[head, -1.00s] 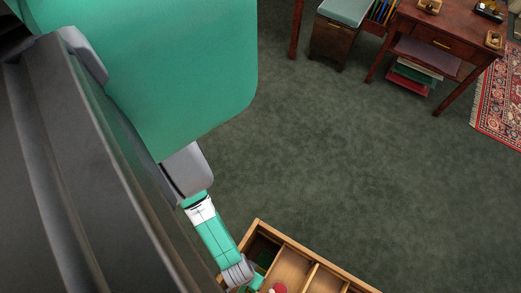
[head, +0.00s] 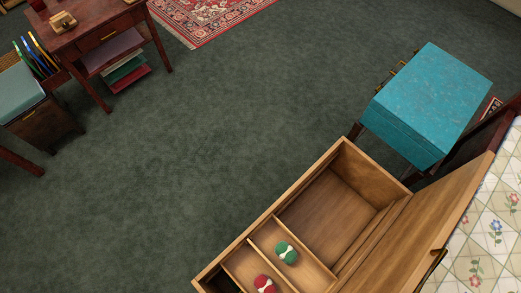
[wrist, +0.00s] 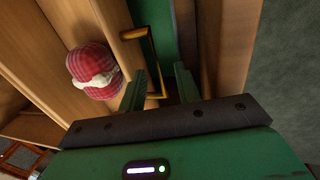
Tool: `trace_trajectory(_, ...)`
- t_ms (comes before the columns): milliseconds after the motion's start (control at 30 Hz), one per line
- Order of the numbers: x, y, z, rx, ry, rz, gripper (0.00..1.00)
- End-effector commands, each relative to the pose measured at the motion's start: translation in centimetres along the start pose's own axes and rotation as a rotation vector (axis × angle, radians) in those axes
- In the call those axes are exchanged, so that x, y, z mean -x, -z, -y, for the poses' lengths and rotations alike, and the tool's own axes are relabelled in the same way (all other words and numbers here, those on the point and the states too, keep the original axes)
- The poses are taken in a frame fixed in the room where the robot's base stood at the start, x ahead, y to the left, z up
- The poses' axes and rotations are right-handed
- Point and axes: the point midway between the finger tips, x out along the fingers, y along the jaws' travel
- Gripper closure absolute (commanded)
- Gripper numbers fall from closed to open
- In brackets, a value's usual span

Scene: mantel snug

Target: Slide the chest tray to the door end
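The open wooden chest (head: 343,150) stands at the bottom right of the head view. A divided wooden tray (head: 312,268) lies in its lower-left part and holds a green bundle (head: 287,252) and a red bundle (head: 265,284), each with a white band. In the wrist view, the red plaid bundle (wrist: 88,65) lies left of a brass handle (wrist: 138,33). My gripper (wrist: 161,80) is open, its two fingers apart near the lower end of the handle. Whether they touch it I cannot tell. The head view does not show my gripper.
The chest's upper-right well (head: 330,205) is empty. The raised lid (head: 430,230) stands along its right side. A teal box (head: 430,100) is beyond the chest. A wooden desk (head: 95,40) stands at the upper left. The carpet (head: 190,165) between is clear.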

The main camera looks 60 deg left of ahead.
Motion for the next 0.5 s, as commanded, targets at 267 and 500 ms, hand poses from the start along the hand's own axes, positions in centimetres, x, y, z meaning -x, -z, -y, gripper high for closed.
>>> trace_trajectory(267,0.9,0.0,-0.1,0.002,-0.001,0.000,0.67)
trace_trajectory(500,6.0,0.0,-0.1,0.003,-0.001,0.000,0.67)
